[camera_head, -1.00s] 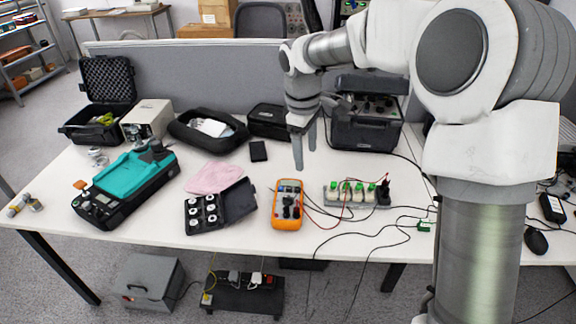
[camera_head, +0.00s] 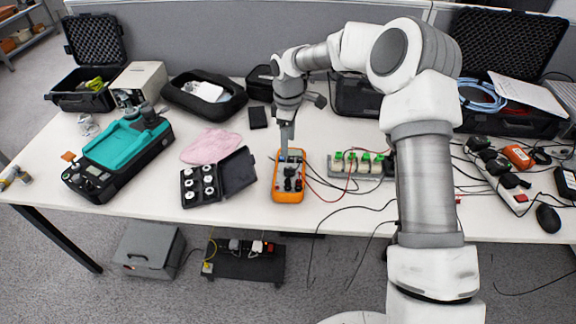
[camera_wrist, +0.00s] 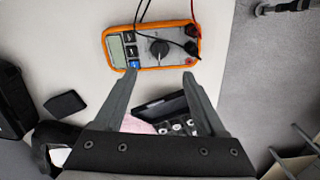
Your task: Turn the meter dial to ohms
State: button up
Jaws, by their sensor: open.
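The orange meter (camera_head: 288,177) lies on the white table in the head view, with its screen at the far end. In the wrist view the meter (camera_wrist: 152,45) shows its grey screen, buttons and round black dial (camera_wrist: 159,49). Red and black leads plug into the meter beside the dial. The dial's setting is too small to read. My gripper (camera_head: 286,148) is above the far end of the meter. In the wrist view my gripper (camera_wrist: 160,74) is open and empty, its two fingers apart just short of the meter's near edge.
A black case of weights (camera_head: 240,172) is open left of the meter, by a pink cloth (camera_head: 210,146). A strip with green-topped blocks (camera_head: 358,162) and loose cables lie to the right. A teal machine (camera_head: 125,155) stands further left. The table in front of the meter is clear.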

aim_at(288, 168)
notch_tip(288, 168, down, 10)
jog(key=shift+f+b, duration=0.15)
jog(key=shift+b, duration=0.15)
grip_shut()
dwell(0.4)
